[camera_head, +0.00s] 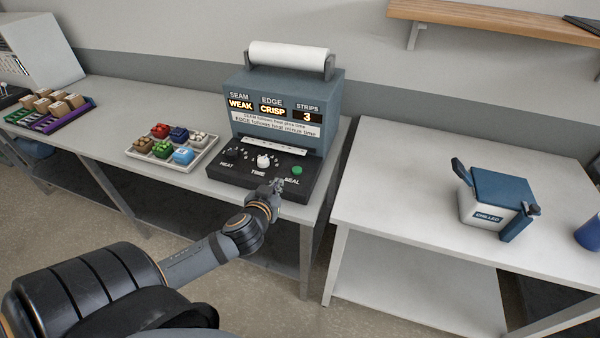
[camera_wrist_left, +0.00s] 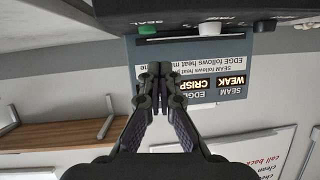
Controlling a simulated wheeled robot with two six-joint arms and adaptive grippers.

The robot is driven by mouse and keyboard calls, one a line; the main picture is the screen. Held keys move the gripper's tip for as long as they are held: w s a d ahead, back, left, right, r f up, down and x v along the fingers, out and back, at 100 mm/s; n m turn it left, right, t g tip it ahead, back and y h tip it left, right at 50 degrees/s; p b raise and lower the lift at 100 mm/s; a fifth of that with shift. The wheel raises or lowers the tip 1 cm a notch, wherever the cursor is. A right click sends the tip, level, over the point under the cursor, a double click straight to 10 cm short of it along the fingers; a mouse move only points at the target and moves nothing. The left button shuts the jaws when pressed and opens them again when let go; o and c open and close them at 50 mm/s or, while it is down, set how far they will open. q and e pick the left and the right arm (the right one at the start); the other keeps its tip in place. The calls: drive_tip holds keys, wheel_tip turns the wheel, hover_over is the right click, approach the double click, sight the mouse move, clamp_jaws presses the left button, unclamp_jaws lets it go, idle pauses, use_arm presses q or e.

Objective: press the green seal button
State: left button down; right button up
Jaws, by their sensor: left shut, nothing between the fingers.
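The green seal button (camera_head: 297,170) sits at the right end of the black control panel of the blue-grey sealing machine (camera_head: 240,95), above the word SEAL. In the left wrist view, which shows the machine upside down, the green button (camera_wrist_left: 147,29) is near the top. My left gripper (camera_head: 278,183) is shut and empty, over the panel's front, just left of and below the button in the head view. It looks apart from the button. The machine's displays read SEAM WEAK, EDGE CRISP, STRIPS 3. My right gripper is not in view.
A white TIME knob (camera_head: 263,161) and a dark HEAT knob (camera_head: 232,155) are left of the button. A tray of small coloured items (camera_head: 190,166) stands left of the machine. A blue-lidded CHILLED box (camera_head: 490,212) stands on the right table (camera_head: 390,200), across a gap.

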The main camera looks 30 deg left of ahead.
use_arm(q)
drive_tip(key=w+r+t, duration=0.2)
hover_over(295, 176)
drive_tip(key=shift+s+d+f+h, duration=0.1)
drive_tip(key=shift+s+f+h, duration=0.1)
drive_tip(key=shift+f, duration=0.3)
drive_tip(key=shift+s+f+h, duration=0.1)
drive_tip(key=shift+f+h, duration=0.1)
drive_tip(key=shift+f, duration=0.25)
drive_tip(key=f, duration=0.2)
drive_tip(key=shift+w+f, duration=0.25)
drive_tip(key=shift+f, duration=0.15)
drive_tip(key=shift+s+f, duration=0.1)
drive_tip(key=shift+f, duration=0.7)
drive_tip(key=shift+m, duration=0.3)
